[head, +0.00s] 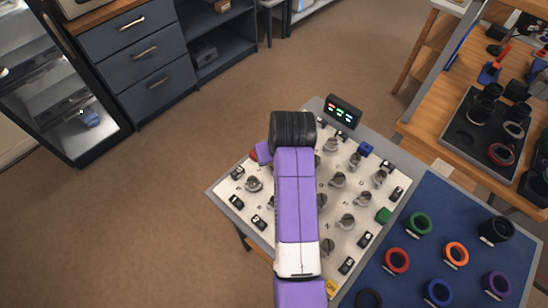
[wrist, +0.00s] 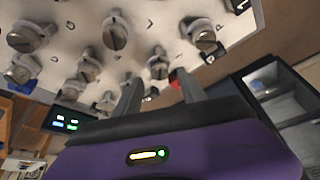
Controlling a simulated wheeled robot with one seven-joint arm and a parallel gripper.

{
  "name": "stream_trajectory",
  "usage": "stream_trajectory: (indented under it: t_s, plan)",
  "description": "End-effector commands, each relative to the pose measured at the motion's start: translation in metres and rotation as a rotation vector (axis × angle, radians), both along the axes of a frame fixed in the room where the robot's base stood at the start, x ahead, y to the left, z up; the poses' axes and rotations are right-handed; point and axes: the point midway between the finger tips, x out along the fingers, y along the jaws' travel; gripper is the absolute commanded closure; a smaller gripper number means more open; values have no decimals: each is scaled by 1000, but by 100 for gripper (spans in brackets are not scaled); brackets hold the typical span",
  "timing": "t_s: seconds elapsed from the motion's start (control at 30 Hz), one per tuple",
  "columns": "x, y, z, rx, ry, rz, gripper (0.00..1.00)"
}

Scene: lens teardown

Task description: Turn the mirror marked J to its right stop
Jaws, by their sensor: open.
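The white panel (head: 300,222) carries several grey round mirror knobs, each with a slotted top. Letters beside them are too small or blurred for me to tell surely which is J. In the wrist view my gripper (wrist: 157,76) is open, its two fingers apart and pointing at the panel. One knob (wrist: 158,63) shows just beyond the fingertips, between them in the picture; I cannot tell whether they touch it. Another knob (wrist: 115,33) stands farther up the panel. In the head view my arm covers the panel's middle and hides the fingers.
A small display (head: 343,112) with coloured readouts stands at the panel's far edge. A blue mat (head: 446,223) with coloured rings lies to the right. Open floor (head: 190,135) is left.

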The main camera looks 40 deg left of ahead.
Motion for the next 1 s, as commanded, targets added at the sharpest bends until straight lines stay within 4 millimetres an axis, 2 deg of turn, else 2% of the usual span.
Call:
stream_trajectory:
  t_s: [0.2, 0.57, 0.67, 0.83, 1.0]
  plan:
    - [6, 8, -22, 1, 0, -1, 51]
    - [7, 9, -27, 3, -1, -1, 51]
    - [7, 9, -27, 3, -1, -1, 67]
    - [7, 9, -27, 3, -1, -1, 100]
    - [7, 9, -27, 2, -1, -2, 100]
